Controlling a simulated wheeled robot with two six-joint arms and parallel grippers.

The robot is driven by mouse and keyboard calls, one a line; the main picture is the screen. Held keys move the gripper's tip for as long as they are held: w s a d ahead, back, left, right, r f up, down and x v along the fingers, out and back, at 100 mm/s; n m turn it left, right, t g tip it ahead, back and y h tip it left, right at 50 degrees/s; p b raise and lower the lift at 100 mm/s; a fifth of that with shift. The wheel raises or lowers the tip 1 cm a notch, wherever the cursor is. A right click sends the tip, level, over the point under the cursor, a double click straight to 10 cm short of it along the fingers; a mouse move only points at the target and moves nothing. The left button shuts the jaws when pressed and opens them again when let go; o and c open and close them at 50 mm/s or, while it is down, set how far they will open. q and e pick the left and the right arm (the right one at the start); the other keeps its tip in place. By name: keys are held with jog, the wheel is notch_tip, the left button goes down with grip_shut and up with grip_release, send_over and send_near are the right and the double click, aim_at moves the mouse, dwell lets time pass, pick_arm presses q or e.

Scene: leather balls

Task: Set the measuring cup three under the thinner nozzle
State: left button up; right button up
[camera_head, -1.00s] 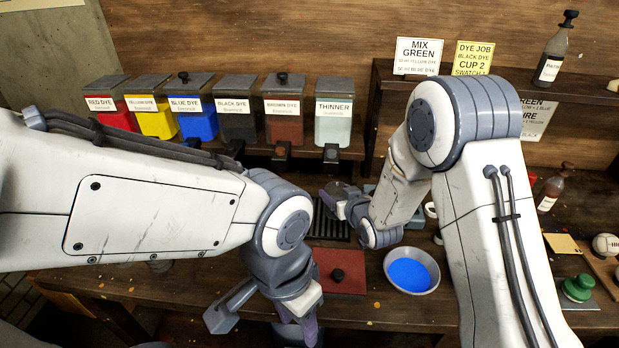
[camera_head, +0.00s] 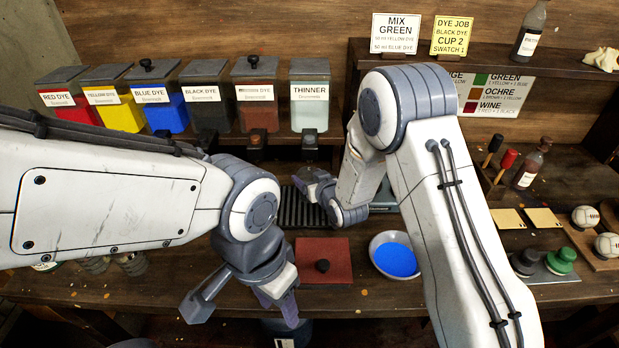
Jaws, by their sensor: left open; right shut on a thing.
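The thinner container (camera_head: 309,110) is the rightmost of the row at the back, with pale contents. Its dark nozzle (camera_head: 310,138) sticks out below its front. My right gripper (camera_head: 316,186) is in front of and below this nozzle, over the back of the slatted drip tray (camera_head: 300,212). It is shut on a small greyish thing, mostly hidden by the gripper itself. I cannot make out whether this is measuring cup three, and no number shows. My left gripper (camera_head: 240,304) is open and empty near the table's front edge, left of the red mat.
Several dye containers stand left of the thinner, from the red dye (camera_head: 68,100) to the brown dye (camera_head: 257,103). A bottle (camera_head: 531,165) and stamps (camera_head: 560,259) stand at right.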

jog(key=shift+f, duration=0.2)
jog(key=o, duration=1.5)
jog(key=shift+r, duration=0.1)
jog(key=shift+c, duration=0.2)
jog(key=shift+r+p, duration=0.3)
jog(key=s+d+r+n+g+h, duration=0.1)
jog(key=s+g, duration=0.3)
jog(key=s, duration=0.9)
jog(key=s+d+r+n+g+h+b, duration=0.1)
jog(key=s+r+g, duration=0.3)
jog(key=s, duration=0.9)
jog(key=s+d+r+g+h+b, duration=0.1)
jog(key=s+d+r+g+h, duration=0.1)
jog(key=s, duration=1.2)
jog(key=d+r+g, duration=0.1)
jog(key=g, duration=0.1)
jog(key=shift+r+n+g, duration=0.2)
jog(key=shift+n+g, duration=0.1)
jog(key=shift+n, duration=0.1)
